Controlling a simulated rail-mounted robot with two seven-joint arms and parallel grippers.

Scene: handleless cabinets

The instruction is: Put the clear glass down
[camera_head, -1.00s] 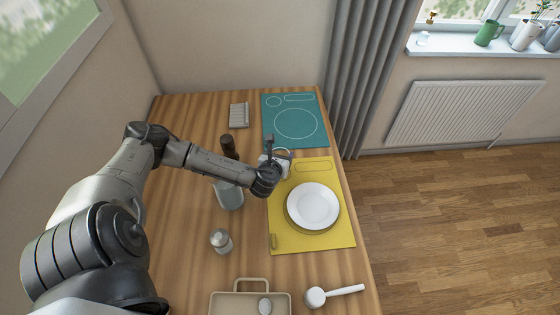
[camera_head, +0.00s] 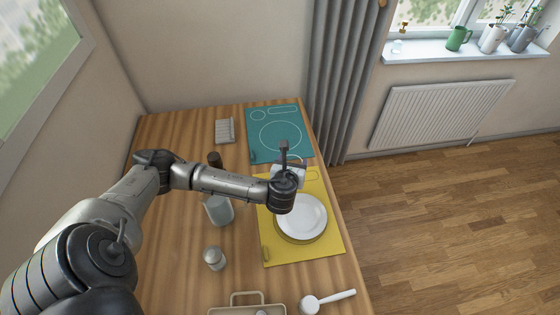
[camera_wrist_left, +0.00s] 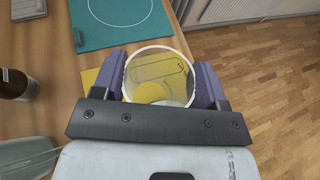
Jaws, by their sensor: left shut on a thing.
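The clear glass (camera_wrist_left: 158,62) is between the two purple fingers of my left gripper (camera_wrist_left: 160,82) in the left wrist view. The gripper is shut on it. Through the glass I see the yellow placemat (camera_wrist_left: 89,76) below. In the head view my left gripper (camera_head: 290,172) is over the far end of the yellow placemat (camera_head: 330,245), and the wrist mostly hides the glass. I cannot tell the gap between the glass and the mat. My right gripper is in neither view.
A white plate (camera_head: 302,218) lies on the yellow placemat. A teal placemat (camera_head: 265,120) lies beyond it. A grey container (camera_head: 219,211), a shaker (camera_head: 214,258), a beige tray (camera_head: 225,310) and a white ladle (camera_head: 325,301) stand or lie nearby. The table's right edge is close.

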